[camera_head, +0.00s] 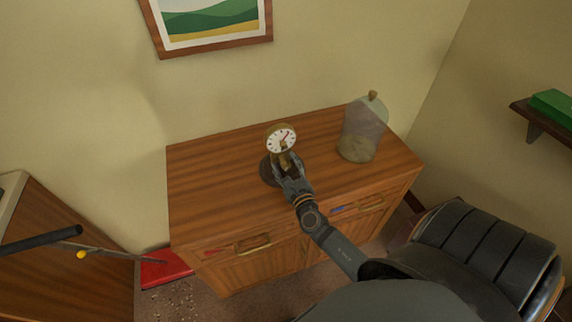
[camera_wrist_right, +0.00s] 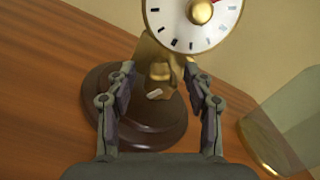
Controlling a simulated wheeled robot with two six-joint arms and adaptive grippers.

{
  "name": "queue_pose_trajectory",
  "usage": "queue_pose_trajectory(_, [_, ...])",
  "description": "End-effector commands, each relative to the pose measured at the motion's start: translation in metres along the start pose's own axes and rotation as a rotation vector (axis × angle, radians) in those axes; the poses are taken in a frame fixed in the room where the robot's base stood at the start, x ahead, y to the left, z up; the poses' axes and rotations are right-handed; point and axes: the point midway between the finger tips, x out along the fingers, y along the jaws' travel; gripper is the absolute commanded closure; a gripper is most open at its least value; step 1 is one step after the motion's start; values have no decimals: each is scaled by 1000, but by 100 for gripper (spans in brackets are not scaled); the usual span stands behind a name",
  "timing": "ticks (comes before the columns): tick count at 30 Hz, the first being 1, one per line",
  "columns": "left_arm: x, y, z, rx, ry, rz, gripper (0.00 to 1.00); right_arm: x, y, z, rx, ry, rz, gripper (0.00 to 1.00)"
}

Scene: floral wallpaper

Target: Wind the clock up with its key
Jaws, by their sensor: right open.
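The clock (camera_head: 273,142) stands on the wooden cabinet, with a white dial, a gold body and a dark round base. In the right wrist view, the dial (camera_wrist_right: 180,28) is cut off at the top, with a gold hub at its centre. A small gold piece (camera_wrist_right: 160,71) shows on the clock's front below the dial; I cannot tell whether it is the key. My right gripper (camera_wrist_right: 162,84) is open in front of the clock, its fingers on either side of that gold piece with visible gaps. It also shows in the head view (camera_head: 287,168).
A glass dome (camera_head: 363,128) with a knob stands on the cabinet (camera_head: 215,185) right of the clock. The cabinet top left of the clock is clear. A framed picture (camera_head: 207,20) hangs above. A black padded seat (camera_head: 485,250) stands at the right.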

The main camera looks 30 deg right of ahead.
Motion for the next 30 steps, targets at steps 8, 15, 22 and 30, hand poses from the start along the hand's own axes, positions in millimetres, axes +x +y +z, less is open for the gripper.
queue_pose_trajectory(8, [0,0,0,0,0,0,60,0,0,0,0,0,0,80])
queue_pose_trajectory(15, [0,0,0,0,0,0,60,0,0,0,1,0,0,100])
queue_pose_trajectory(22, [4,0,0,0,0,0,60,0,0,-1,43,0,0,100])
queue_pose_trajectory(30, [15,1,2,0,0,0,60,0,1,-3,215,0,-1,100])
